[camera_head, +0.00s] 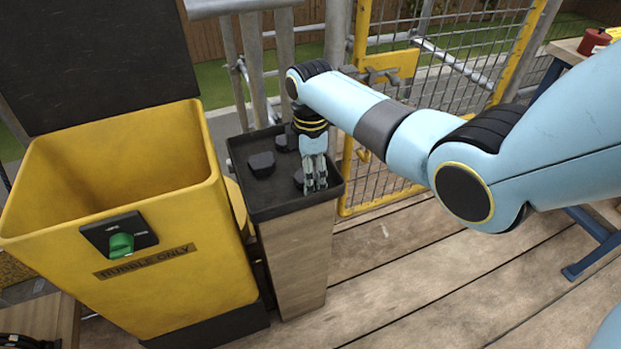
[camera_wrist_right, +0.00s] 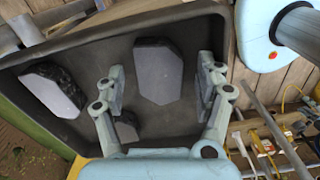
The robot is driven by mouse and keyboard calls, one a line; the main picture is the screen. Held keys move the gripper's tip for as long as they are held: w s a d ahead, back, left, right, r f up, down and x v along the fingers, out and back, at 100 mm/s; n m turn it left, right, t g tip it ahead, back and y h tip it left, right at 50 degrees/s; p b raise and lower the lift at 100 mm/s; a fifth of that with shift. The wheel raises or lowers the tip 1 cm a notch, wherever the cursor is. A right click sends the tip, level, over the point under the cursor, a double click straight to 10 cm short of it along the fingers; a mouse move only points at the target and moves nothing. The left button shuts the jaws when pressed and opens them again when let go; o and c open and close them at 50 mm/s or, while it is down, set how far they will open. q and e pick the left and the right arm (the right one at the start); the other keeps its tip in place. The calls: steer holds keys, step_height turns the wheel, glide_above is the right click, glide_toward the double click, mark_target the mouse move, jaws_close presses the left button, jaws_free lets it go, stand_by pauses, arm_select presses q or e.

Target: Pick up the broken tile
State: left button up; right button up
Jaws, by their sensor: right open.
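Dark grey broken tile pieces lie in a black tray (camera_head: 285,207) on top of a wooden stand. In the head view one piece (camera_head: 261,164) lies at the left of the tray; others lie near the back and beside my gripper. My right gripper (camera_head: 316,186) points down over the tray's front right part. In the right wrist view a large angular piece (camera_wrist_right: 158,72) lies between and beyond the open fingers (camera_wrist_right: 160,88). A second piece (camera_wrist_right: 54,88) lies to the left, and a small one (camera_wrist_right: 125,127) is partly hidden by a finger. The gripper holds nothing. My left gripper is out of view.
A yellow rubble bin (camera_head: 170,285) with its black lid (camera_head: 100,60) raised stands open left of the tray. A yellow mesh gate (camera_head: 440,90) and metal railings are behind. Wooden decking (camera_head: 420,275) is clear at the front right.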

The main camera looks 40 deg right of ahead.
steer(key=c, duration=1.4)
